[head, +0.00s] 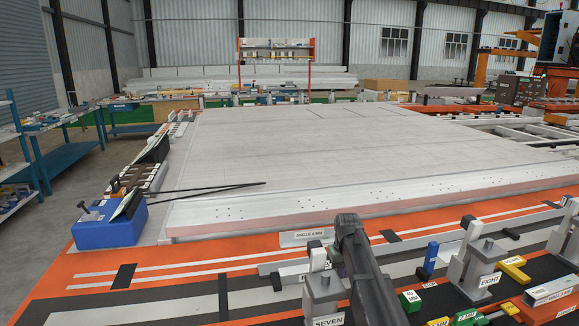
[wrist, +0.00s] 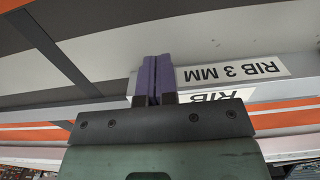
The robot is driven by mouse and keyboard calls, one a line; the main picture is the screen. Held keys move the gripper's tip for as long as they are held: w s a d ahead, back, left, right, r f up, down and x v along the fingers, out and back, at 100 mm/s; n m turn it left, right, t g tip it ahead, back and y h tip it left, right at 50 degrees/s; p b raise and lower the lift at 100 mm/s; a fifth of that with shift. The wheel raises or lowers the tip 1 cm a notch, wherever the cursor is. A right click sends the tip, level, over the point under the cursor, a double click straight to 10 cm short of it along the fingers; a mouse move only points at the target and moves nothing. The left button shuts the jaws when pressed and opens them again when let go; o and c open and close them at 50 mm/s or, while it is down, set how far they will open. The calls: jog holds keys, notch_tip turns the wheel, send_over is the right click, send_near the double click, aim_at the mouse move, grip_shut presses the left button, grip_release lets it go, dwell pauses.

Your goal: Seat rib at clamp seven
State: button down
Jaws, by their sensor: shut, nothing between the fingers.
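My gripper (wrist: 152,80) is shut, its two purple fingertips pressed together with nothing between them. In the wrist view the fingertips lie just left of an upside-down label reading RIB 3 MM (wrist: 235,70). A second label beginning RIB (wrist: 215,115) is partly hidden by the gripper body. Clamp seven (head: 323,292) stands at the bottom of the head view, a grey post with a SEVEN label. My dark arm stands right beside it and covers part of it. A long pale bar (head: 410,246) runs behind the clamps; I cannot tell if it is the rib.
Clamp eight (head: 475,258) stands to the right, with a yellow block (head: 514,268) and a blue post (head: 428,261) near it. A green block (head: 410,300) sits right of my arm. The large pale panel (head: 330,165) fills the middle; a blue box (head: 110,225) stands at its left.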

jog(key=shift+w+a, duration=0.25)
jog(key=shift+w, duration=0.8)
jog(key=shift+s, duration=0.15)
jog(key=shift+s+d, duration=0.25)
jog(key=shift+s, duration=0.6)
notch_tip(320, 180, up, 8)
jog(key=p, duration=0.8)
